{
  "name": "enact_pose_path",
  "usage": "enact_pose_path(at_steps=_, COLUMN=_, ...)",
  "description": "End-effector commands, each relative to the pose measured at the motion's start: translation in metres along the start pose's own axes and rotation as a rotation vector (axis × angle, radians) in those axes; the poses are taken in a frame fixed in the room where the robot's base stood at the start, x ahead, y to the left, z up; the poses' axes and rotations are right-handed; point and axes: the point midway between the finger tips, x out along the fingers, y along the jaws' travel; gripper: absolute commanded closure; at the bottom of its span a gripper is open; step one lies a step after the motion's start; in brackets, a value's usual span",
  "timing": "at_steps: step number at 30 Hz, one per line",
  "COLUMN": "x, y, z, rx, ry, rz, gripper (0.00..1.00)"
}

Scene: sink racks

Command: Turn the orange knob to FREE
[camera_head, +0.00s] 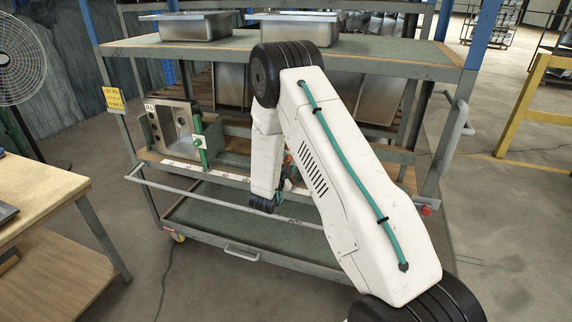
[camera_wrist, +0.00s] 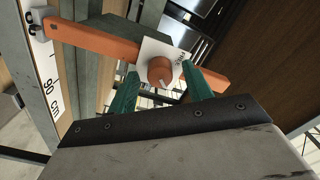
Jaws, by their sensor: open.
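The orange knob (camera_wrist: 160,71) is round and sits on a white label plate (camera_wrist: 151,50), against an orange bar (camera_wrist: 95,42). A pale pointer mark shows on the knob's lower edge. In the head view a bit of orange (camera_head: 288,158) shows beside my arm, which hides the knob there.
A wheeled rack (camera_head: 420,60) holds steel sinks (camera_head: 192,25) on its top and middle shelves. A measuring strip (camera_wrist: 52,85) marked 90 cm runs beside the bar. A front rail (camera_head: 200,198) crosses the rack. A wooden table (camera_head: 40,200) stands at left.

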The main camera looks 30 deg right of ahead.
Motion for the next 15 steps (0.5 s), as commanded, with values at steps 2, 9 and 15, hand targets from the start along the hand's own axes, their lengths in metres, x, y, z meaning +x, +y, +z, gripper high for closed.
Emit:
enact_pose_path(at_steps=2, x=0.0003, y=0.0001, z=0.0000, rx=0.000, ry=0.000, rz=0.000, gripper=0.50)
enact_pose_path(at_steps=9, x=0.0001, y=0.0000, z=0.0000, rx=0.000, ry=0.000, rz=0.000, gripper=0.83)
enact_pose_path(at_steps=15, x=0.0000, y=0.0001, z=0.0000, rx=-0.002, ry=0.000, rz=0.000, gripper=0.94)
